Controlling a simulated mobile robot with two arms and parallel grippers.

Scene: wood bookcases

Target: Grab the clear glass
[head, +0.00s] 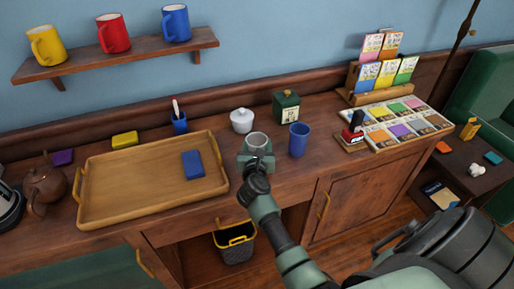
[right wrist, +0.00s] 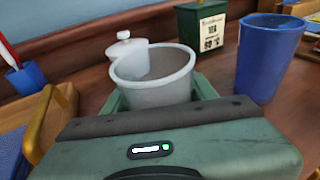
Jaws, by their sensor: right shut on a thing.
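The clear glass (head: 257,141) is a greyish, see-through cup on the wooden counter's front part, in the middle of the head view. My right gripper (head: 256,160) is shut on it from the front side. In the right wrist view the glass (right wrist: 154,76) stands upright between the jaws (right wrist: 160,100), with its rim and upper wall showing above the gripper. Its base is hidden by the gripper, so I cannot tell whether it touches the counter. My left gripper is not in view.
A blue cup (head: 299,139) stands close to the right of the glass. A white lidded jar (head: 242,120) and a green tea box (head: 286,106) stand behind. A wooden tray (head: 112,213) holding a blue block (head: 193,165) lies to the left.

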